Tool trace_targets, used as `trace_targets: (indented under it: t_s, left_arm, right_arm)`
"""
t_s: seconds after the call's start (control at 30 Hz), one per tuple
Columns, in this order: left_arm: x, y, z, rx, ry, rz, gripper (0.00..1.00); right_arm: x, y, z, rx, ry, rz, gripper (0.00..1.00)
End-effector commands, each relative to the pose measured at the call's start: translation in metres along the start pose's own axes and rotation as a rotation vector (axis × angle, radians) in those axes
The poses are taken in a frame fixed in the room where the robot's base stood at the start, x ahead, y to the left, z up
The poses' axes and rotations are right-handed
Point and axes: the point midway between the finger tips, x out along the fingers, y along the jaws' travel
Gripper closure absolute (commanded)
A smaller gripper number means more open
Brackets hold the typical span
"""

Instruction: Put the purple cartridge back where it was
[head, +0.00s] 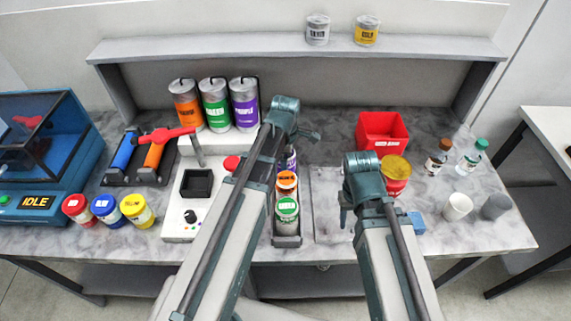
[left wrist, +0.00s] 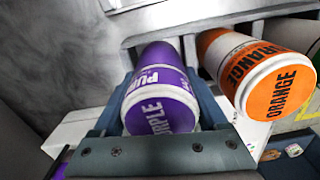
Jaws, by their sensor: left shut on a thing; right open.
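The purple cartridge (left wrist: 162,100) is between the jaws of my left gripper (left wrist: 165,90), which is shut on it in the left wrist view. In the head view the purple cartridge (head: 291,160) shows only partly beside my left arm, at the far end of a narrow dark rack (head: 287,241). The orange cartridge (head: 287,181) and green cartridge (head: 287,208) stand in the rack nearer the front. The orange one (left wrist: 262,72) is right beside the purple one in the wrist view. Whether the purple cartridge is fully seated is unclear. My right gripper (head: 350,205) is open and empty.
Tall orange, green and purple canisters (head: 244,104) stand behind the rack. A white machine (head: 180,218) with a dark square well is left of it. A red bin (head: 382,130), a yellow-lidded red jar (head: 396,172), bottles and cups stand at right.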

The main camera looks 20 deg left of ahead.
Motion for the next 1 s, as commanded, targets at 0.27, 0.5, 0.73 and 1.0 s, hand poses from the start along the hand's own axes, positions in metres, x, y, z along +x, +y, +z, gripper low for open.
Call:
trace_targets:
  t_s: [0.27, 0.5, 0.73, 1.0]
  left_arm:
    - [0.005, 0.000, 0.000, 0.000, 0.000, 0.000, 1.00]
    - [0.004, 0.000, 0.000, 0.000, 0.000, 0.000, 0.00]
    - [0.002, 0.000, 0.000, 0.000, 0.000, 0.000, 0.00]
    - [-0.017, 0.000, 0.000, 0.000, 0.000, 0.000, 0.00]
  right_arm:
    - [0.005, 0.000, 0.000, 0.000, 0.000, 0.000, 0.50]
    - [0.004, 0.000, 0.000, 0.000, 0.000, 0.000, 0.50]
    - [0.002, 0.000, 0.000, 0.000, 0.000, 0.000, 0.50]
    - [-0.017, 0.002, 0.001, 0.000, 0.000, 0.000, 0.50]
